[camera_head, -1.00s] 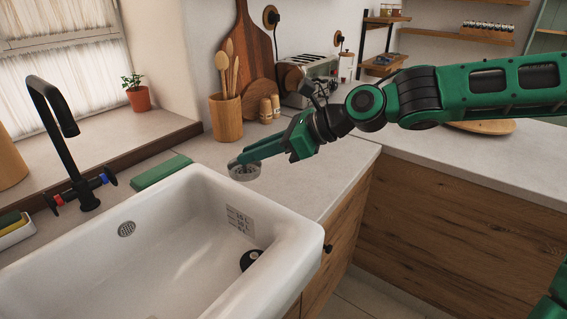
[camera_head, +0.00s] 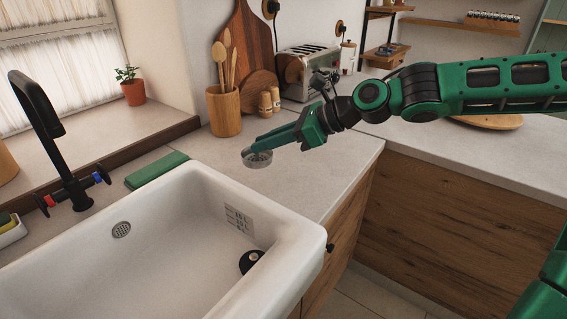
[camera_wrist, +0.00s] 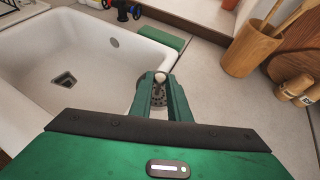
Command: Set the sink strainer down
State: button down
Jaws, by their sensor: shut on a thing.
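The sink strainer, a small round metal cup (camera_head: 257,159), is at the tips of my gripper (camera_head: 262,147), over the pale counter just right of the sink's back right corner. In the wrist view my green fingers (camera_wrist: 161,93) are closed around the strainer's light knob (camera_wrist: 160,78), and the fingers hide most of the strainer. The strainer looks about level and very near the counter; I cannot tell whether its base touches it.
The white sink (camera_head: 180,245) with its black tap (camera_head: 62,150) is on the left. A green block (camera_head: 157,170) lies behind the sink. A wooden utensil holder (camera_head: 224,112), two shakers (camera_head: 270,100) and a toaster (camera_head: 305,72) stand behind. The counter's front right is clear.

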jog(key=shift+w+d+f, duration=0.8)
jog(key=shift+w+f, duration=0.25)
jog(key=shift+f, duration=0.45)
jog(key=shift+w+d+f, duration=0.75)
jog(key=shift+w+f, duration=0.35)
jog(key=shift+f, duration=0.35)
jog(key=shift+w+d+f, duration=0.8)
jog(key=shift+w+f, duration=0.25)
jog(key=shift+f, duration=0.45)
jog(key=shift+f, duration=0.1)
jog(key=c, duration=1.8)
grip_release()
jog(key=shift+o, duration=0.7)
jog(key=shift+d, duration=0.15)
jog(key=v, duration=1.2)
